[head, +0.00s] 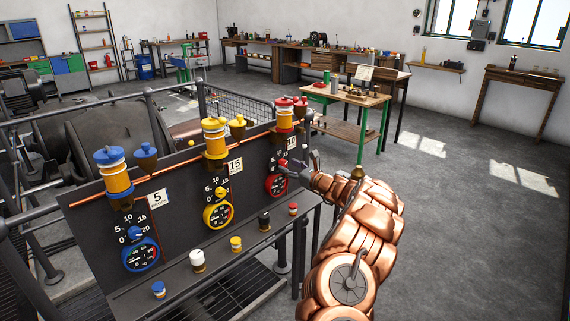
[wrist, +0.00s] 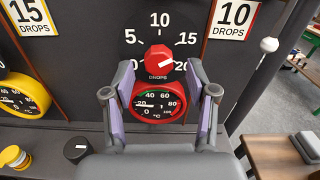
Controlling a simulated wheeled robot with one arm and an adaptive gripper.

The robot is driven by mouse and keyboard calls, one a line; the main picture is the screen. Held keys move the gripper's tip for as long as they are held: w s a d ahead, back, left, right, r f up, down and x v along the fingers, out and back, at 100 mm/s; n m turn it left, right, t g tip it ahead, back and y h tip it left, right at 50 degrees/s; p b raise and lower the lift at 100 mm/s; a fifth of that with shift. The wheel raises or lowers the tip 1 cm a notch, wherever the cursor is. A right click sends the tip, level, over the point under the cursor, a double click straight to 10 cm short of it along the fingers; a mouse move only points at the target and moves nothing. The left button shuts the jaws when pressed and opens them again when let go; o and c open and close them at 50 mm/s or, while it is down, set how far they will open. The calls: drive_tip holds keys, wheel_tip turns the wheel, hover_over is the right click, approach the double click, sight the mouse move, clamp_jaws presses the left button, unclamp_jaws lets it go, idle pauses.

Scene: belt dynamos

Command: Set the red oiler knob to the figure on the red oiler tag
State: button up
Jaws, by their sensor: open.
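The red oiler knob (wrist: 158,60) is on the dark panel in the wrist view. The red oiler (head: 285,116) stands above.
A red-rimmed gauge (wrist: 158,103) sits just below the knob. The yellow oiler's tag (wrist: 28,14) reads 15. Blue (head: 134,233) and yellow (head: 221,193) knobs are further left. Several small capped items, including a black one (head: 264,221), stand on the ledge below the panel.

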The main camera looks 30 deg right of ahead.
drive_tip(key=shift+x, duration=1.3)
clamp_jaws()
drive_tip(key=shift+a+f+n+b, duration=0.1)
drive_tip(key=shift+n+b, duration=0.2)
drive_tip(key=shift+b, duration=0.2)
